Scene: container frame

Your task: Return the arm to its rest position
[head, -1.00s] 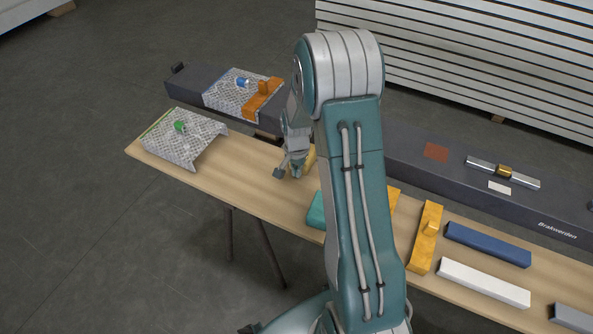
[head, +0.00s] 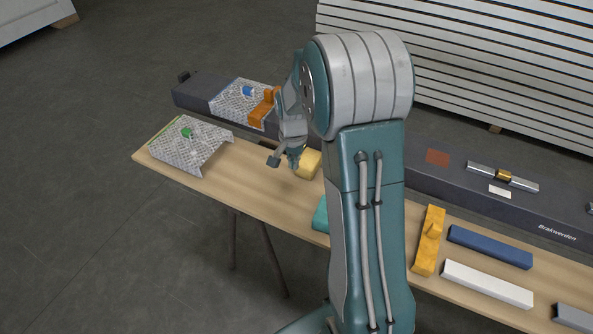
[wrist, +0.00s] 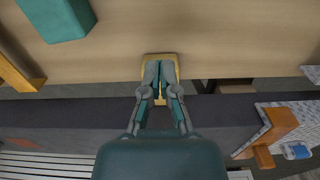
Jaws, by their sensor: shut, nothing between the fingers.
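My gripper (head: 283,160) hangs above the wooden table (head: 262,190), left of my upright arm link. It also shows in the wrist view (wrist: 160,68), where its two fingers are together with nothing between them. A yellow block (head: 308,164) lies on the table just right of the gripper in the head view. In the wrist view the yellow block (wrist: 162,56) shows behind the fingertips. My arm hides part of the table's middle.
A perforated metal cover with a green knob (head: 187,133) stands at the table's left end. Behind is a dark beam (head: 420,188) with a second plate and an orange part (head: 262,108). Teal (head: 321,214), orange (head: 428,240), blue (head: 490,246) and white (head: 487,283) pieces lie on the table.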

